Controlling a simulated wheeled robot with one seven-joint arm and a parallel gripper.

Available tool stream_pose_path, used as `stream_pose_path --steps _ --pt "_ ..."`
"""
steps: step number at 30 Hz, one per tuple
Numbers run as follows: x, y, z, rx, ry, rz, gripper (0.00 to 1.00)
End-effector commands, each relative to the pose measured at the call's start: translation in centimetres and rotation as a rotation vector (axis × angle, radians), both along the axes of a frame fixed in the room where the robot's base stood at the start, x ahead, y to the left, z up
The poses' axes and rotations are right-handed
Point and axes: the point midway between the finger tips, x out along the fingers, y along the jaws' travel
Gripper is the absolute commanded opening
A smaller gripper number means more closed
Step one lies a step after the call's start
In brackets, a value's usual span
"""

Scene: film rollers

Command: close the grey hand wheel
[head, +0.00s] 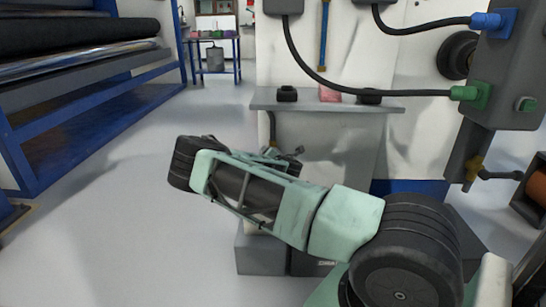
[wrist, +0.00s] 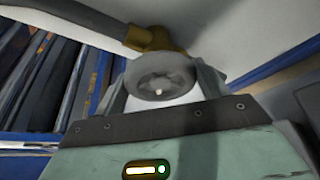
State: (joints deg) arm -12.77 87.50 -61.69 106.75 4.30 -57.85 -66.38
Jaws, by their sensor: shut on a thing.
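The grey hand wheel (wrist: 160,77) is a round disc with a small pale centre, near the top middle of the wrist view. It sits on a brass-coloured valve body (wrist: 155,38) joined to a grey pipe. My gripper (wrist: 162,84) has one finger on each side of the wheel and is shut on it. In the head view my arm reaches left in front of the grey cabinet, and my gripper is mostly hidden behind it. The wheel cannot be made out there. A short pipe with a brass part (head: 272,130) shows just above the arm.
A grey shelf (head: 330,104) with small dark items juts out above my arm. A blue rack (head: 90,120) with dark rolls stands at the left. A grey box (head: 508,75) with cables hangs at the right. The floor at left centre is clear.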

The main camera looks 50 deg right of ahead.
Motion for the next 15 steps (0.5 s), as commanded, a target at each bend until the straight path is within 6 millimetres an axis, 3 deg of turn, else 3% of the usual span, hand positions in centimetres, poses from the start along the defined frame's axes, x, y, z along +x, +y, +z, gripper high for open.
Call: stream_pose_path --steps 12,13,15 --pt "-0.08 -0.04 -0.07 0.005 -0.003 -0.002 0.5" --pt "-0.08 -0.04 -0.07 0.005 -0.003 -0.002 0.75" --pt "-0.08 -0.04 -0.07 0.005 -0.003 -0.002 0.94"
